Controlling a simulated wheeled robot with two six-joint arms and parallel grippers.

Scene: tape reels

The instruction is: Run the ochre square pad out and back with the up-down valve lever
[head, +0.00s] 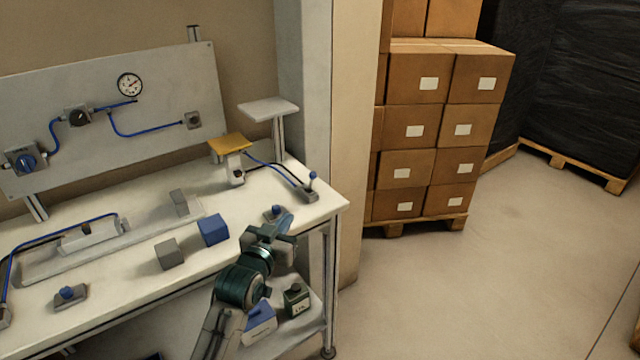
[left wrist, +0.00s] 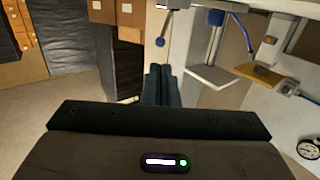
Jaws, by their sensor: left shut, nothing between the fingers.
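The ochre square pad (head: 230,143) sits level on top of a short white upright cylinder (head: 235,168) at the right part of the bench; it shows in the left wrist view (left wrist: 262,77) too. My right gripper is not in view.
A white platform (head: 268,109) on a post stands right of the pad. Stacked cartons (head: 430,130) stand beyond the pillar.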

